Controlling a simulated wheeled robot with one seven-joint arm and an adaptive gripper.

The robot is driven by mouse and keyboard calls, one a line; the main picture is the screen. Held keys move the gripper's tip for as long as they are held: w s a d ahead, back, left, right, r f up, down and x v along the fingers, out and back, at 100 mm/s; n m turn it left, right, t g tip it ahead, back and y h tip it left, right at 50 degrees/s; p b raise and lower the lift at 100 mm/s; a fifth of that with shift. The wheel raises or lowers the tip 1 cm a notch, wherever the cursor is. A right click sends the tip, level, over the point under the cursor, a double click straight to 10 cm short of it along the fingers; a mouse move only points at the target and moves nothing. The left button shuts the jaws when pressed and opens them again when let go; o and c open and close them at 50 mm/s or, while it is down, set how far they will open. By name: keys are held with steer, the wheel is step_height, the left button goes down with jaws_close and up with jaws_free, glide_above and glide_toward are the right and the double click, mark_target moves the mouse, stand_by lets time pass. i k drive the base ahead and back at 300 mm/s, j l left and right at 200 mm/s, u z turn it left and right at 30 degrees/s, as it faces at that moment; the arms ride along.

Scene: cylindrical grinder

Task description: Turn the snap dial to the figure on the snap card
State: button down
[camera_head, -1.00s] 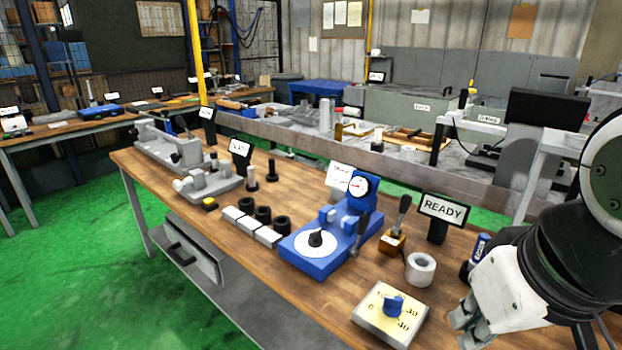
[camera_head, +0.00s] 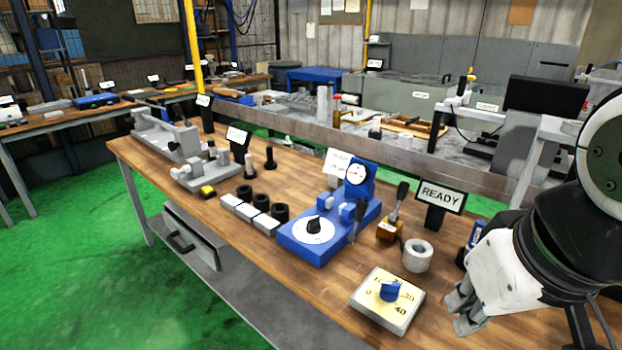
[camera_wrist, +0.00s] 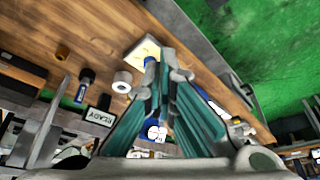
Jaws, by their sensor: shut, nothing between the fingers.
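A cream box (camera_head: 385,316) with a blue knob (camera_head: 390,291) and printed figures, 30 and 40 among them, lies at the table's front right. The box (camera_wrist: 138,50) also shows in the wrist view, its knob partly hidden by my fingers. A blue gauge unit (camera_head: 300,245) carries a white disc with a black knob (camera_head: 314,226) and an upright round gauge (camera_head: 356,174). A white card (camera_head: 335,163) stands behind it, partly hidden, its writing too small to read. My gripper (camera_head: 461,318) is shut and empty, right of the cream box and apart from it.
A white ring (camera_head: 418,255), a brown block with a lever (camera_head: 390,229) and a READY sign (camera_head: 440,197) stand behind the cream box. Black rings and grey blocks (camera_head: 250,214) line up left of the gauge unit. Bare wood lies left of the cream box.

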mark_target(313, 227)
steer(key=i+j+z, duration=0.1)
steer(key=j, duration=0.2)
steer(key=i+j, duration=0.2)
steer(key=j, duration=0.15)
steer(key=i+j+z, duration=0.15)
steer(key=j, duration=0.15)
steer(key=i+j, duration=0.1)
steer(key=j, duration=0.25)
steer(key=z, duration=0.05)
